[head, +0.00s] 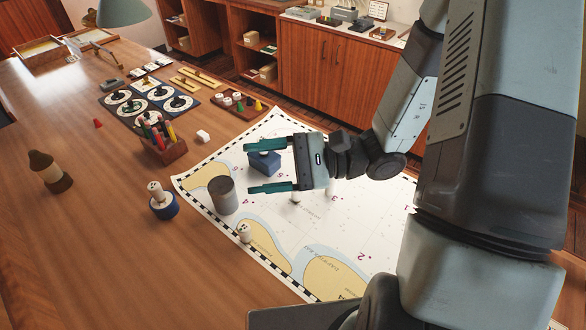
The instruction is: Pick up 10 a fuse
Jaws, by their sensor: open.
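I cannot make out a 10 A marking on anything, so I cannot tell which thing is the fuse. Small pale candidates are a white piece (203,136) on the wood, a white piece with dark marks (244,233) on the chart, and a small pale piece (295,196) under my gripper. My gripper (249,168) is open with teal fingers, above the chart (320,232), pointing left. A blue block (264,162) shows in the gap between the fingers; I cannot tell its height relative to them. The gripper holds nothing that I can see.
A grey cylinder (223,195) stands on the chart's left part. Left of it are a blue-based piece (163,206), a brown bottle (50,172) and a wooden holder with coloured items (162,150). A dial panel (150,98) lies behind. The table's front left is clear.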

